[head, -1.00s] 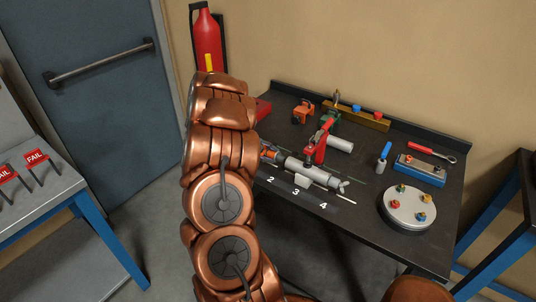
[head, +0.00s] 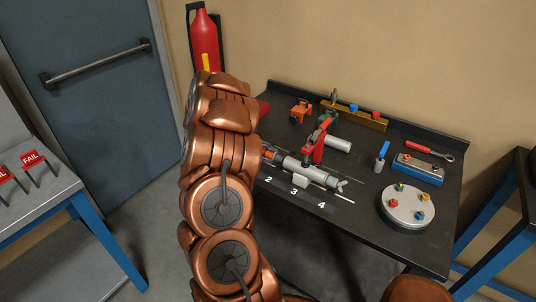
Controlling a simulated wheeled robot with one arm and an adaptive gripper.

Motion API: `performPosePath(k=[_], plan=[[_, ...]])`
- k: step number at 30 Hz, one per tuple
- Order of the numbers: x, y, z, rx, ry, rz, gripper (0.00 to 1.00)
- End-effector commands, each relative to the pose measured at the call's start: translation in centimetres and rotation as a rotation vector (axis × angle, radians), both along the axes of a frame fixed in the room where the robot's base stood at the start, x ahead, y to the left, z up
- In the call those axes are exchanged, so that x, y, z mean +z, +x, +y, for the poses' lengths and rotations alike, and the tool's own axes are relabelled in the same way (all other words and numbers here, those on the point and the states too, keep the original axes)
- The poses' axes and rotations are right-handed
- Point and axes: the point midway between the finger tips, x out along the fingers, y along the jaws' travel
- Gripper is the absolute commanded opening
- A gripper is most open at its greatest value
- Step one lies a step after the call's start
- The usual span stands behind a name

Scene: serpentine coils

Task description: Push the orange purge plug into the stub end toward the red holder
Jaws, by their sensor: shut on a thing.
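A grey tube (head: 312,174) lies across the dark bench, with a wing-nut fitting at its right end. An orange piece (head: 269,151), which looks like the purge plug, shows at the tube's left end, right beside my arm. How deep it sits in the stub I cannot tell. A red part (head: 263,107), perhaps the red holder, is mostly hidden behind my arm. My copper arm fills the left middle and covers the bench's left end. My gripper is hidden behind it.
A brass rail (head: 352,115), orange and green clamps, and a loose pale cylinder (head: 337,143) lie behind the tube. A round grey plate (head: 407,208) and a blue block (head: 418,170) stand at right. Bare bench lies in front of the plate. A fire extinguisher (head: 205,45) hangs behind.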

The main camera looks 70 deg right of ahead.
Motion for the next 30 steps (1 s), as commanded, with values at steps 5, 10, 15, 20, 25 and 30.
performPosePath(k=[5,10,15,20,25,30], plan=[[-0.1,-0.6,0.1,-0.002,0.001,0.001,0.0],[-0.1,-1.1,0.2,-0.001,0.001,0.002,0.0],[-0.1,-1.5,0.3,-0.002,0.001,0.001,0.0],[0.0,-1.9,0.4,-0.001,-0.001,-0.001,0.0],[0.0,-2.3,0.4,0.0,-0.002,-0.001,0.0],[0.1,-2.4,0.5,0.0,-0.002,-0.001,0.0]])
